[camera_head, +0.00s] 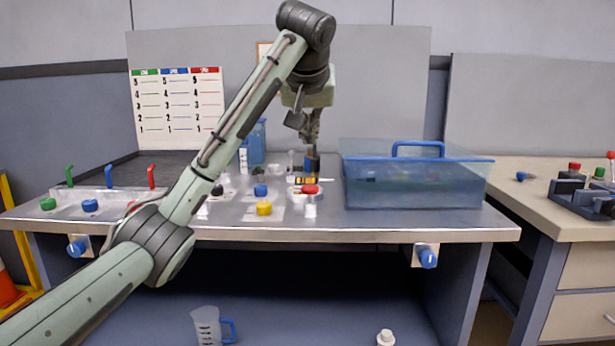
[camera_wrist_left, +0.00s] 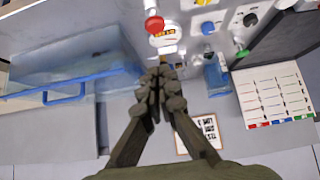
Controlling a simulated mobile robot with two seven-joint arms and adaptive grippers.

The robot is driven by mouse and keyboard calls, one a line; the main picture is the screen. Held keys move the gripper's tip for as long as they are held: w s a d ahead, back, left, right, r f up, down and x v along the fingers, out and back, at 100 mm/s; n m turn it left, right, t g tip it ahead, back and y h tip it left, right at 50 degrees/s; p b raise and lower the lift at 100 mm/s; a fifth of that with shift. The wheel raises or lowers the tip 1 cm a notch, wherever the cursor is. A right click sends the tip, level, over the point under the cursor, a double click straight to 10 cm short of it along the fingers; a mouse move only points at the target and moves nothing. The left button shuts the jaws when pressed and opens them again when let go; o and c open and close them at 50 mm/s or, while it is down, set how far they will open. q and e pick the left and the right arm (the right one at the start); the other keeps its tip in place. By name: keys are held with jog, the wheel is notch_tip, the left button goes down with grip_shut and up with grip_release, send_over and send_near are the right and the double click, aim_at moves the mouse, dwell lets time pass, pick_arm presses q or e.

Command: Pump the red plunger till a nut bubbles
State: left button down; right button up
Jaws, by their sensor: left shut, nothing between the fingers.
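The likely red plunger is a red knob (camera_head: 310,188) on a pale round base on the bench. It also shows at the top of the left wrist view (camera_wrist_left: 154,25). My left gripper (camera_head: 311,141) points down above and behind it, apart from it. In the left wrist view its fingers (camera_wrist_left: 158,76) are together and empty. A clear blue lidded tank (camera_head: 415,188) stands to the right. Small dark shapes show faintly inside, but I cannot make out nuts or bubbles. My right gripper is out of view.
Yellow (camera_head: 264,208) and blue (camera_head: 261,190) knobs sit left of the red one. A blue container (camera_head: 256,142) and wall chart (camera_head: 178,108) are at the back. A jug (camera_head: 207,325) is below the bench.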

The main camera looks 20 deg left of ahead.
aim_at(310, 185)
pick_arm(q)
jog(key=shift+d, duration=0.1)
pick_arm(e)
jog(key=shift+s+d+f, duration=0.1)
